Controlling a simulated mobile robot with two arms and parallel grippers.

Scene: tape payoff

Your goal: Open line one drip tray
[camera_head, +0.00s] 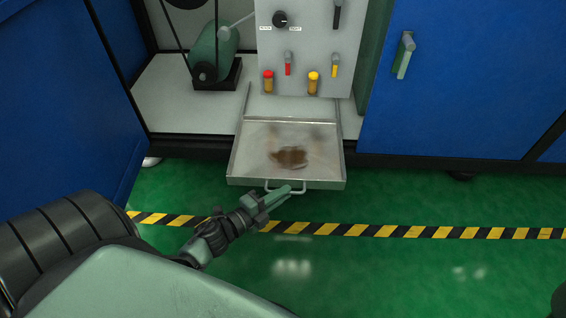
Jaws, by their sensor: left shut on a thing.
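The drip tray (255,160) is a shallow metal tray below the grey control panel. It is slid out on its rails, its front reaching past the cabinet base and over the green floor. A brown stain (289,157) lies on its bottom. Its wire handle (302,186) is on the middle of the front edge. My left gripper (288,190) comes from the lower left, its fingers at the handle and shut on it. The fingers cover part of the handle. My right gripper does not show.
The panel (305,35) above the tray has a knob, levers and red and yellow caps. A green motor (214,52) stands to the left. A blue door (465,90) with a handle is on the right. Yellow-black tape (400,231) crosses the open floor.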

